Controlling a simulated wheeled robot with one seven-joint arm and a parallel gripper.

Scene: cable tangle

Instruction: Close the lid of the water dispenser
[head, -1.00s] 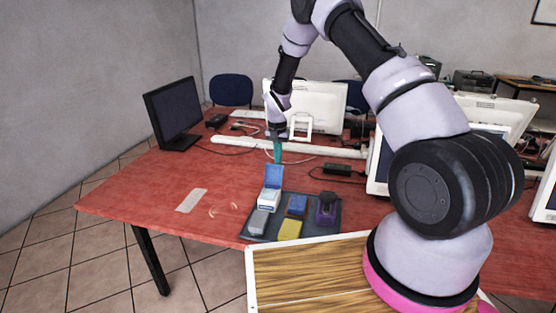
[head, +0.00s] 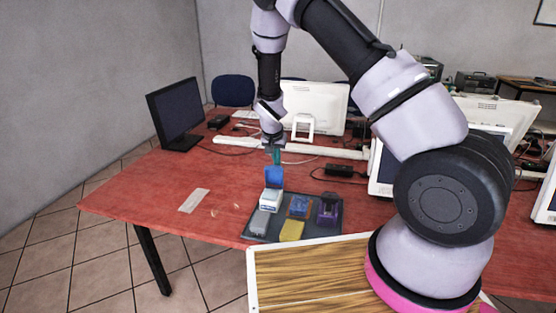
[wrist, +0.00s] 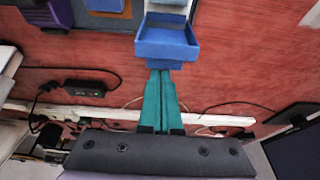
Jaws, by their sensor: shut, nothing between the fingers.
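The water dispenser (head: 271,202) is a small white-and-blue box on the dark tray. Its blue lid (head: 274,177) stands open, upright at the back of the box. The lid fills the top centre of the wrist view (wrist: 167,42), with a little of the white body beyond it. My gripper (head: 277,163) is just above and behind the lid, with its teal fingers pointing down. In the wrist view the fingertips (wrist: 160,72) are together, empty and right at the lid's near edge. I cannot tell whether they touch it.
The dark tray (head: 318,232) also holds a grey box (head: 259,222), a blue-and-orange box (head: 299,206), a yellow box (head: 291,230) and a purple box (head: 328,208). A black adapter (head: 338,170) with cables lies behind. The red table (head: 150,195) is mostly clear at left.

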